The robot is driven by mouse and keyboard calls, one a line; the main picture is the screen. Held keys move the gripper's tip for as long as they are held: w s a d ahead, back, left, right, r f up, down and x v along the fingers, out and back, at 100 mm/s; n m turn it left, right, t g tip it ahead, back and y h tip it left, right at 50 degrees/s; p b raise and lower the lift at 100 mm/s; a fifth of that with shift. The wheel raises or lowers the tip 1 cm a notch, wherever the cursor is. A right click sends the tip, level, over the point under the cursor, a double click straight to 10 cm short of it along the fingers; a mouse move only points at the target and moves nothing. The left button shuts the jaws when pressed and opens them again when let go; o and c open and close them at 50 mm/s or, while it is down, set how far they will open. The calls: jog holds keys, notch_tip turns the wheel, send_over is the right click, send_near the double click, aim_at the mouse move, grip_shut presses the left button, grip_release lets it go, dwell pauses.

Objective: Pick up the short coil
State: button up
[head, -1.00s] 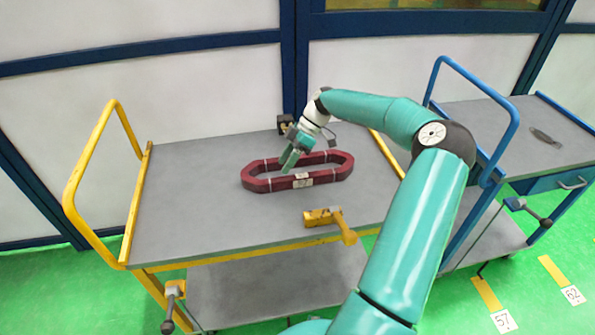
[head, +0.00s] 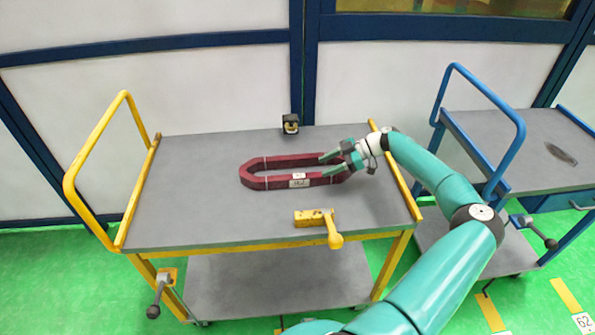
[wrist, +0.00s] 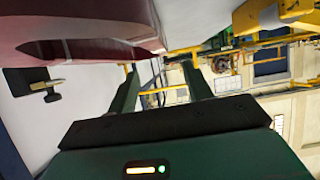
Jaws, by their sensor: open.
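The short coil (head: 265,182) is a dark red elongated ring with pale bands and a white label, lying flat on the grey top of the yellow-framed cart (head: 190,215). My gripper (head: 326,165) is at the coil's right end, with its open fingers pointing left. One finger appears near the far long side and the other near the close side; I cannot tell whether they touch it. In the wrist view, part of the coil (wrist: 75,25) fills the upper left, and the gap between my fingers (wrist: 163,85) holds nothing.
A yellow block with a knobbed handle (head: 318,217) lies in front of the coil. A small black and yellow fixture (head: 290,124) is at the cart's back edge. A blue-framed cart (head: 530,140) stands to the right. The left of the cart top is bare.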

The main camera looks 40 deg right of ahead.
aim_at(299, 175)
jog(key=x, duration=0.8)
jog(key=shift+w+a, duration=0.1)
jog(key=shift+w, duration=0.1)
jog(key=shift+c, duration=0.2)
grip_shut()
